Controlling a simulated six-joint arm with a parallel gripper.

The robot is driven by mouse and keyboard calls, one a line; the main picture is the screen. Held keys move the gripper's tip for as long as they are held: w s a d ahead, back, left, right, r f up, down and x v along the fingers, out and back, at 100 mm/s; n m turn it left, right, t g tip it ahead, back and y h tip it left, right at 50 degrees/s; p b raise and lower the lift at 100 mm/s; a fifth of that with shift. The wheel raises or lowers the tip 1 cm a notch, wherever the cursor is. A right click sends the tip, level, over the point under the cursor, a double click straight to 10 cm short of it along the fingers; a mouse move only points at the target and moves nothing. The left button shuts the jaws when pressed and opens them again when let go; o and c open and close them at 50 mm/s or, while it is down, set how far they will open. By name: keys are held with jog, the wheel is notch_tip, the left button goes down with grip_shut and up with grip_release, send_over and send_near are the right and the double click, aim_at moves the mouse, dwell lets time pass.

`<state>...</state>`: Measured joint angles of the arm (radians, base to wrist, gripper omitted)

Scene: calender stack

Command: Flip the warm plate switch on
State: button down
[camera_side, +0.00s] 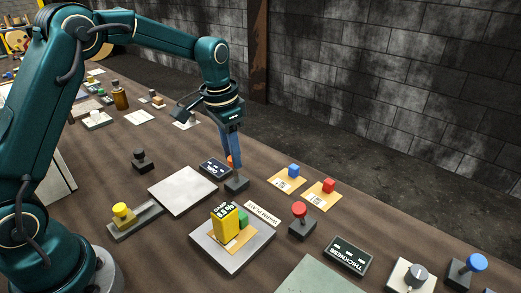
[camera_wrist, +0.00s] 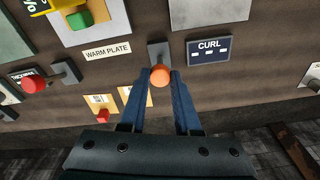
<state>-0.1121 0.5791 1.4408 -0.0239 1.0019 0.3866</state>
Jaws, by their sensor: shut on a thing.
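A switch with a dark grey base (camera_side: 237,185) and an orange ball knob (camera_wrist: 160,75) stands between the WARM PLATE label (camera_side: 262,214) and the CURL display (camera_wrist: 209,49). My gripper (camera_wrist: 161,80) points down over this switch, its blue fingers on either side of the orange knob and shut on it. In the side view the fingers hide most of the knob and lever, so I cannot tell which way the lever leans. The metal plate (camera_side: 205,250) beside the label holds a yellow block (camera_side: 225,222) and a green block (camera_side: 243,219) on an orange card.
A red-knobbed switch (camera_side: 300,213) stands near the THICKNESS display (camera_side: 348,256). Red (camera_side: 328,186) and blue (camera_side: 293,170) blocks sit on cards at the far edge. A bare light plate (camera_side: 183,190) and a yellow-knobbed device (camera_side: 122,213) lie left.

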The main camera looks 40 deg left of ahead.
jog(key=shift+w+g, duration=0.5)
jog(key=c, duration=0.6)
grip_release()
jog(key=shift+r, duration=2.6)
jog(key=shift+c, duration=0.4)
